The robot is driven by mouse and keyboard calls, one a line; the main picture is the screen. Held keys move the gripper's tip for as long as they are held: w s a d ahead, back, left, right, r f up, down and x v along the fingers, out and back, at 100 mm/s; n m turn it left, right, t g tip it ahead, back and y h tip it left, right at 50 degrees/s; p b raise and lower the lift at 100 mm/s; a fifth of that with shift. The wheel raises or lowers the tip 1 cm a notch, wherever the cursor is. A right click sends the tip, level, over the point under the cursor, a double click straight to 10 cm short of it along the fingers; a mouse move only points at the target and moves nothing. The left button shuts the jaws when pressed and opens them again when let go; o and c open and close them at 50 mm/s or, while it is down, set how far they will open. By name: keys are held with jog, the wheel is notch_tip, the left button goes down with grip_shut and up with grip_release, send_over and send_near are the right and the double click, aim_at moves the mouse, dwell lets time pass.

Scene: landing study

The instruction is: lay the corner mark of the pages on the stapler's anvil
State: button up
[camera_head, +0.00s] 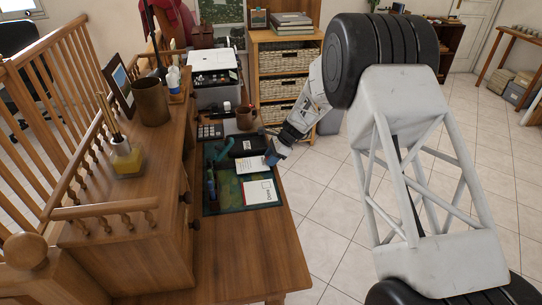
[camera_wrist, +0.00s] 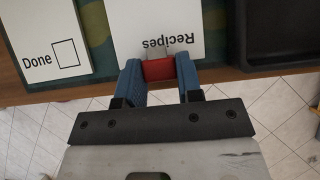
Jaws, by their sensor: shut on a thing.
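A white page marked "Recipes" (camera_wrist: 158,25) lies upside down in the wrist view, over a green patterned mat; it also shows in the head view (camera_head: 247,166). My gripper (camera_wrist: 160,72) has its blue fingers shut on a red block (camera_wrist: 159,70) at the page's near edge. A small grey part stands at the block's far side, over the page. I cannot tell whether the block is joined to the page. In the head view my gripper (camera_head: 272,157) is at the mat's right side. No stapler anvil or corner mark can be made out clearly.
A white "Done" card (camera_head: 261,193) with an empty box lies on the mat (camera_head: 226,200). A black tray-like thing (camera_head: 247,146) lies beyond the pages. A teal object (camera_head: 223,151) and a dark bottle-like thing (camera_head: 211,185) stand left. The desk's front (camera_head: 250,250) is clear.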

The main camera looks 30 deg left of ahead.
jog(key=shift+f, duration=0.2)
dwell(0.5)
jog(key=shift+f, duration=0.15)
jog(key=o, duration=1.4)
jog(key=shift+r, duration=3.5)
